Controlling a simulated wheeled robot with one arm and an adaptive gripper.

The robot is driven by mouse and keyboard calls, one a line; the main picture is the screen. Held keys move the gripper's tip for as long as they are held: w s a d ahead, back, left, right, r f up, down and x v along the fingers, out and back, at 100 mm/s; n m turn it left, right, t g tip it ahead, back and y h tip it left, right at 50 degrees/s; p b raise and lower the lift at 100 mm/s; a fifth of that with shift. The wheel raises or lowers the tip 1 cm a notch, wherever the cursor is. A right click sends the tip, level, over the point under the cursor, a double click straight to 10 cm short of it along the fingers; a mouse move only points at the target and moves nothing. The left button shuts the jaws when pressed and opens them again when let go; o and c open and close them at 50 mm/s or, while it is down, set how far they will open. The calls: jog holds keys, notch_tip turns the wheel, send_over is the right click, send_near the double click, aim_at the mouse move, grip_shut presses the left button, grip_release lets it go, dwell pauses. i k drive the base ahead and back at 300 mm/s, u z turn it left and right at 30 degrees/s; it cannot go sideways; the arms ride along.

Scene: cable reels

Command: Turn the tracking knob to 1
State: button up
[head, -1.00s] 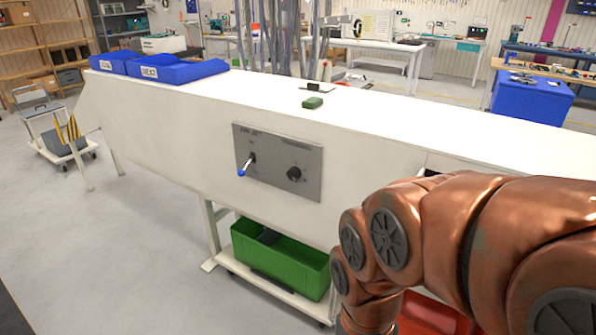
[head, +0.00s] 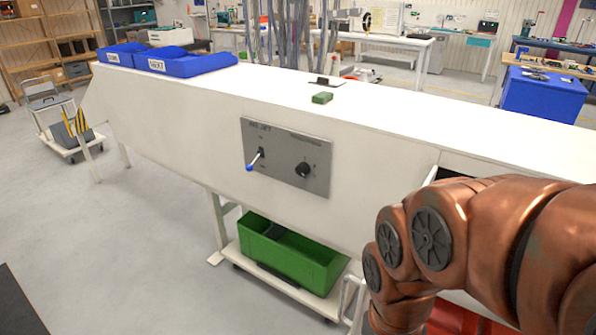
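The tracking knob (head: 303,170) is a round black knob on the right half of a grey control panel (head: 284,186) set in the front of the white bench. Its pointer and scale marks are too small to read. A lever with a blue tip (head: 251,167) sits on the left half of the same panel. My copper-coloured arm fills the lower right, to the right of the panel and apart from it. My gripper is out of the frame.
The white bench top (head: 400,125) carries a small green block (head: 322,98) and two blue bins (head: 182,64) at its far left. A green crate (head: 300,262) stands on a low trolley under the bench.

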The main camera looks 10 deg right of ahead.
aim_at(303, 169)
jog(key=u, duration=0.05)
jog(key=k, duration=0.2)
jog(key=u, duration=1.25)
jog(key=i, duration=0.6)
jog(key=u, duration=0.1)
